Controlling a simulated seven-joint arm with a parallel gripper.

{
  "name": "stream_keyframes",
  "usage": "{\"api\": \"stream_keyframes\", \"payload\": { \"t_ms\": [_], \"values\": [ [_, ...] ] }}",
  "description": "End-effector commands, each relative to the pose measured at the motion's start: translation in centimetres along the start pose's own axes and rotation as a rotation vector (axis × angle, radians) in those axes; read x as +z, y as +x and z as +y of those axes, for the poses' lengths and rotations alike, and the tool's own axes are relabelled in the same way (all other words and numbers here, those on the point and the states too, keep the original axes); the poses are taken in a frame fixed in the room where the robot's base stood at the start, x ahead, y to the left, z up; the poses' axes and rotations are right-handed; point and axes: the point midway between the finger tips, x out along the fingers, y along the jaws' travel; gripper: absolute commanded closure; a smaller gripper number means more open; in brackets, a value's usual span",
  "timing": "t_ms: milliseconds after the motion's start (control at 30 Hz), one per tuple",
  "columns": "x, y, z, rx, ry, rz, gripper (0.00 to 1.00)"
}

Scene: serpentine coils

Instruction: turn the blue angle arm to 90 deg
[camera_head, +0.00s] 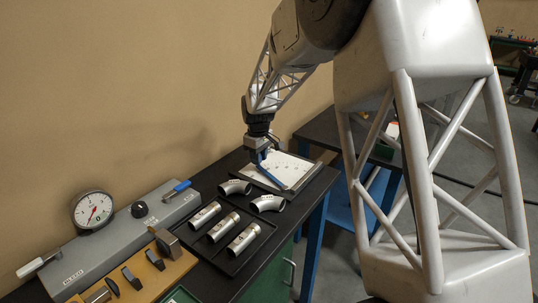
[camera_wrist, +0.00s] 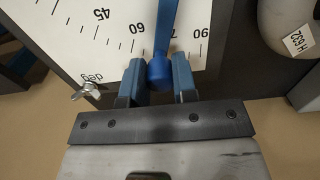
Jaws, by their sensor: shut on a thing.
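The blue angle arm (camera_head: 272,178) lies across the white scale plate (camera_head: 297,170) on the dark bench. In the wrist view the blue arm (camera_wrist: 166,28) ends in a round blue knob (camera_wrist: 160,73), between the 60 and 90 marks of the scale (camera_wrist: 110,35). My gripper (camera_head: 258,160) reaches down over the plate's left part. In the wrist view my gripper (camera_wrist: 158,80) has its two blue fingers either side of the knob and is shut on it. The arm's pivot end is out of the wrist view.
Pipe elbows (camera_head: 268,203) and short tubes (camera_head: 222,228) sit in a dark tray (camera_head: 254,247) close to the plate. A grey unit with a gauge (camera_head: 92,209) and a blue-handled lever (camera_head: 178,188) stands to the left.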

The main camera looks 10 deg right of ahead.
Motion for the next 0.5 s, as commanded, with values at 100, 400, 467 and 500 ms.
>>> {"api": "stream_keyframes", "payload": {
  "t_ms": [100,400,467,500],
  "values": [
    [-0.5,-0.1,-1.5,0.001,-0.099,0.001,1.00],
    [-0.7,-0.1,-3.9,0.000,-0.266,0.000,1.00],
    [-0.7,-0.1,-4.2,0.000,-0.284,0.000,1.00],
    [-0.7,0.0,-4.3,0.000,-0.293,0.000,1.00]
  ]
}}
